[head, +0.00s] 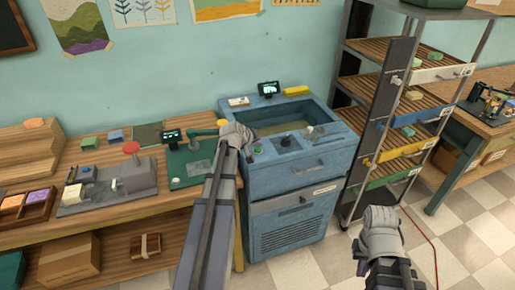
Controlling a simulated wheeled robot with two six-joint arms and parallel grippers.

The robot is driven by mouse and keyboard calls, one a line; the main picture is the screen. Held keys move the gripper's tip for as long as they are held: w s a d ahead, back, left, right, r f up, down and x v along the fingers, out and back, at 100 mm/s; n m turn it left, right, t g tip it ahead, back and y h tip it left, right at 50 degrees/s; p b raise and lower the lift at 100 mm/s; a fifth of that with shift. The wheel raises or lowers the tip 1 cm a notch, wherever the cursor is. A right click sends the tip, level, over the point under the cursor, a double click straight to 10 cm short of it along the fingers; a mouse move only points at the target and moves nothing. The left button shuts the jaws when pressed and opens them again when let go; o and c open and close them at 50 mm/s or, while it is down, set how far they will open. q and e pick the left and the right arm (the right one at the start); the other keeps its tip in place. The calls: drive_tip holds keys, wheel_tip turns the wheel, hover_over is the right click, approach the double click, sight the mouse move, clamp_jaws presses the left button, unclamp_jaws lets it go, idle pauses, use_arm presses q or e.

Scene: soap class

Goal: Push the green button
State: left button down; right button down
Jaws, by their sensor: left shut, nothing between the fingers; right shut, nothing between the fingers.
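The green button (257,150) is a small round spot on the front left of the top panel of the blue machine (283,178). My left gripper (243,138) is at the left edge of the machine's top, just up and left of the button. It is shut with nothing in it. I cannot tell whether it touches the machine, and the button itself looks uncovered. My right gripper (380,222) is shut and empty, over the floor to the right of the machine.
A dark knob (285,141) sits right of the button. A small screen (268,89) and a yellow block (296,90) are at the machine's back. A wooden bench (110,215) with devices stands left. A shelf rack (372,90) stands right, with tiled floor before it.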

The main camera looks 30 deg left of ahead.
sight(257, 151)
use_arm(q)
drive_tip(key=shift+r+p, duration=2.55)
drive_tip(key=shift+r, duration=0.25)
drive_tip(key=shift+f, duration=0.1)
drive_tip(key=c, duration=1.6)
unclamp_jaws()
